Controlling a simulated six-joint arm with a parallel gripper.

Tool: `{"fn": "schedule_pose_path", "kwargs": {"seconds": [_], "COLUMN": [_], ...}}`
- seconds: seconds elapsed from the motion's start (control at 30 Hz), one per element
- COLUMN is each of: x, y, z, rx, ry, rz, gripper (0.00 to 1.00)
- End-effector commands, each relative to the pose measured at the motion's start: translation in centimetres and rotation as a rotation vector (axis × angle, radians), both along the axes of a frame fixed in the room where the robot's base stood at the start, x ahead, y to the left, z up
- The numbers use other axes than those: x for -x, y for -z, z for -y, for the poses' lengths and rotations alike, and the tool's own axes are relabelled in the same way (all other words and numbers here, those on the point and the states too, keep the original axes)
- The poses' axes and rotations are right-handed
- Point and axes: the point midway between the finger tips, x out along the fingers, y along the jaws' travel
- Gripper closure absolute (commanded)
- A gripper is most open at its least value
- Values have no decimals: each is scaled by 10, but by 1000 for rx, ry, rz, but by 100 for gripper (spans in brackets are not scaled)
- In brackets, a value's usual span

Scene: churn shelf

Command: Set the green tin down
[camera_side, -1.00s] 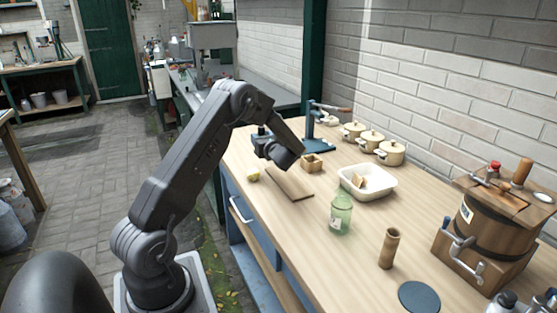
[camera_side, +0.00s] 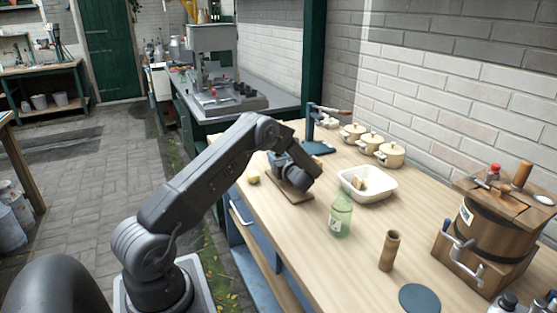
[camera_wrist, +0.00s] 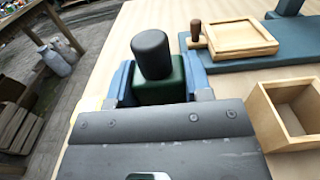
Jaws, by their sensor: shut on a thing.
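The green tin (camera_wrist: 158,90) shows in the wrist view as a dark green block with a rounded dark grey top. My gripper (camera_wrist: 160,84) is shut on it, with one blue finger on each side. In the side view my gripper (camera_side: 283,166) is low over the bench, above the far part of a thin brown board (camera_side: 304,199). The tin is not clearly seen there. Whether its base touches anything is hidden.
A small open wooden box (camera_wrist: 291,112) stands right of my gripper. A blue press base with a wooden tray (camera_wrist: 236,38) is beyond. A white tub (camera_side: 374,194), green bottle (camera_side: 341,217) and small yellow-green thing (camera_side: 253,180) are nearby. The bench front is largely clear.

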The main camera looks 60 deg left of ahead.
Motion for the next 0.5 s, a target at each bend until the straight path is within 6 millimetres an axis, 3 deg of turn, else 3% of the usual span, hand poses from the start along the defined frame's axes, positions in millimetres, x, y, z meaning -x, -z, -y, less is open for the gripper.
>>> {"fn": "schedule_pose_path", "kwargs": {"seconds": [0.13,0.17,0.4,0.5], "x": [0,0,0,0], "y": [4,3,3,3], "z": [0,0,0,0], "rx": [0,0,0,0], "ry": [0,0,0,0], "rz": [-1,-1,-1,-1], "gripper": [80,52,29,29]}}
